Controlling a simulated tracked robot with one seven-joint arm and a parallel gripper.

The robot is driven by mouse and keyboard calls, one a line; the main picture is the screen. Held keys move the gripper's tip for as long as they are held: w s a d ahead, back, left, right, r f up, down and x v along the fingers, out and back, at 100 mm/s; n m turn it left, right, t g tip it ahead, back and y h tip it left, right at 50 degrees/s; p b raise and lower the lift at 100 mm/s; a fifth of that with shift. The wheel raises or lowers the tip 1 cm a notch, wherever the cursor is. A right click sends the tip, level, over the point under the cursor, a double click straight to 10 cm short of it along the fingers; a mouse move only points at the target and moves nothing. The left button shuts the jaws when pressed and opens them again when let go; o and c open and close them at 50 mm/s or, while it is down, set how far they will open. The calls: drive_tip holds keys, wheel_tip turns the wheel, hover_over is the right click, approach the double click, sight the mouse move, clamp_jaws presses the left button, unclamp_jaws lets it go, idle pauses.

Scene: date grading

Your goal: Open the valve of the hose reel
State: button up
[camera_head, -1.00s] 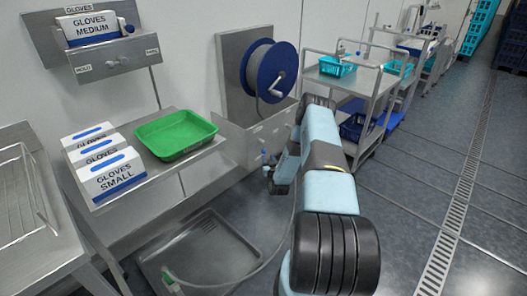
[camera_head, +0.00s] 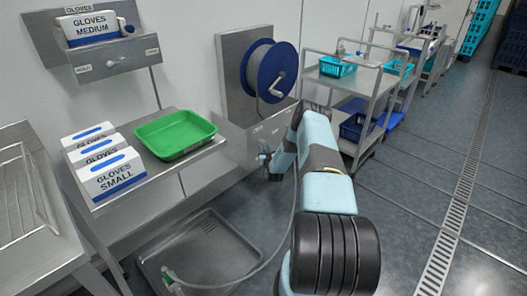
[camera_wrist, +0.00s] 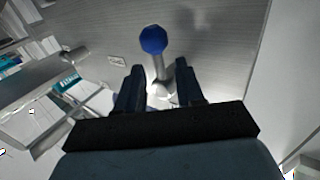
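The hose reel (camera_head: 262,72) is mounted on a steel panel on the wall, with a blue flange and a grey crank. Its valve shows in the wrist view as a blue knob (camera_wrist: 153,39) on a grey lever above a round metal body. My gripper (camera_wrist: 157,78) is open in the wrist view, its two dark fingers on either side of the lever's lower part in the picture. A gap shows on both sides, and contact cannot be told. In the head view my gripper (camera_head: 267,160) is small, low in front of the panel under the reel, and partly hidden by my arm.
A steel shelf left of the reel holds a green tray (camera_head: 176,131) and glove boxes (camera_head: 108,174). A floor basin (camera_head: 205,250) lies below with a hose running across it. A steel cart (camera_head: 352,85) with teal baskets stands close on the right. The right floor is clear.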

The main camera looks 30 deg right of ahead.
clamp_jaws()
idle(0.3)
